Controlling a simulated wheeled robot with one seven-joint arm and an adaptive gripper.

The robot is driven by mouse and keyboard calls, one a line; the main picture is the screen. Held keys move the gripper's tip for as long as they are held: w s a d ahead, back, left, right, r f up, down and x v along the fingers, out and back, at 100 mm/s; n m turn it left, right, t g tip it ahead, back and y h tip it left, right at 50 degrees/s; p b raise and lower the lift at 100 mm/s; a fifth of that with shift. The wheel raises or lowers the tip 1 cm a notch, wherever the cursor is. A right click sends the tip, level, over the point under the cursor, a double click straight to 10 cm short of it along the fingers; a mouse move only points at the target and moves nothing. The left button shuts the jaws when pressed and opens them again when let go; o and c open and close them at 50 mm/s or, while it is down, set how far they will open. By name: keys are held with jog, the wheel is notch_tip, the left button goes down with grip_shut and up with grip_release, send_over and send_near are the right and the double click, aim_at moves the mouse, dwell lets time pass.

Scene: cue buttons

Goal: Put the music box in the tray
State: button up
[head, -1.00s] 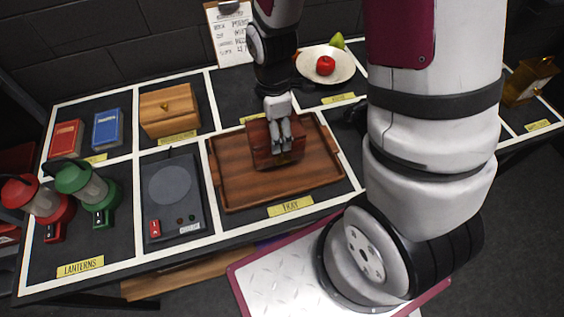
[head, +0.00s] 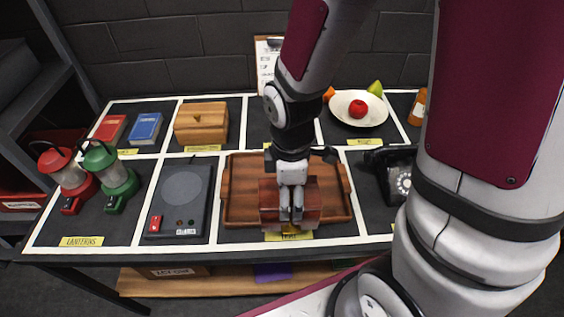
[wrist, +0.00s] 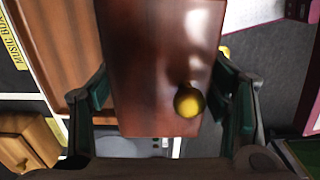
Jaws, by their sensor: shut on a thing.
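The music box, a reddish-brown wooden box (head: 268,197) with a gold knob, is held by my gripper (head: 291,212). In the wrist view the box (wrist: 150,65) fills the space between the two fingers, its knob facing the camera. The brown wooden tray (head: 240,183) lies on the table under and behind the box. In the head view the box overlaps the tray's front rim and its yellow label, hiding part of both. The tray also shows in the wrist view (wrist: 72,60), to the left of the box. I cannot tell the exact gap between box and tray.
A dark flat device (head: 181,198) sits left of the tray. Behind are a light wooden box (head: 201,122) and a plate (head: 375,115) with a red fruit. A black telephone (head: 392,172) stands right of the tray. Red and green lanterns (head: 112,178) are far left.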

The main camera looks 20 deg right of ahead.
jog(key=shift+w+d+f+b, duration=0.2)
jog(key=shift+w+d+f, duration=0.55)
jog(key=shift+w, duration=1.4)
jog(key=shift+w+d+f+b, duration=0.15)
jog(key=shift+w+d+f, duration=0.6)
jog(key=shift+w, duration=1.4)
jog(key=shift+w+d+f+b, duration=0.2)
jog(key=shift+w+d+f, duration=0.55)
jog(key=shift+w, duration=1.4)
jog(key=shift+a+f, duration=0.15)
jog(key=o, duration=2)
jog(key=shift+f, duration=0.1)
jog(key=shift+c, duration=0.2)
